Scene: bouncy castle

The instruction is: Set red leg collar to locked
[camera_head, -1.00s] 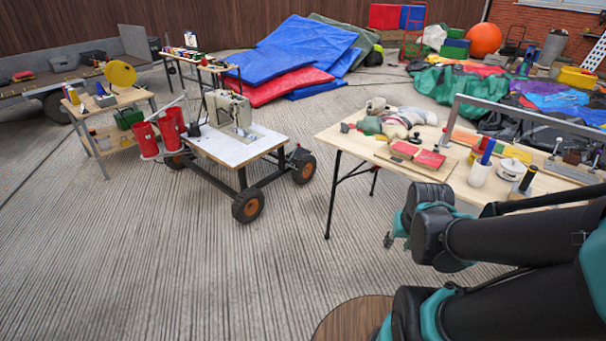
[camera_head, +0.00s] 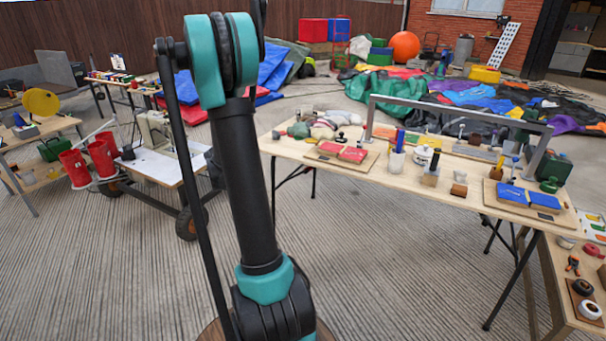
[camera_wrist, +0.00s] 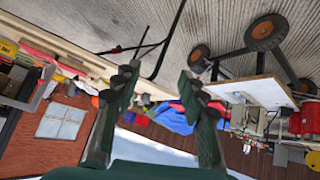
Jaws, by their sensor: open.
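I cannot make out a leg collar for certain in either view. A board with two red flat pieces (camera_head: 343,152) lies on the long wooden table (camera_head: 285,148); a similar board with blue flat pieces (camera_head: 528,197) lies at its right end. Any lock setting is too small to read. My gripper (camera_wrist: 158,76) is open and empty in the wrist view, held in the air apart from the tables. It is outside the head view, where my raised arm hides part of the scene.
A white-topped wheeled cart (camera_head: 160,168) stands left beside red buckets (camera_head: 74,168). A grey metal frame (camera_head: 455,112) spans the long table among cups and small blocks. A lower bench (camera_head: 548,270) stands at right. The paving (camera_head: 400,270) in front is clear.

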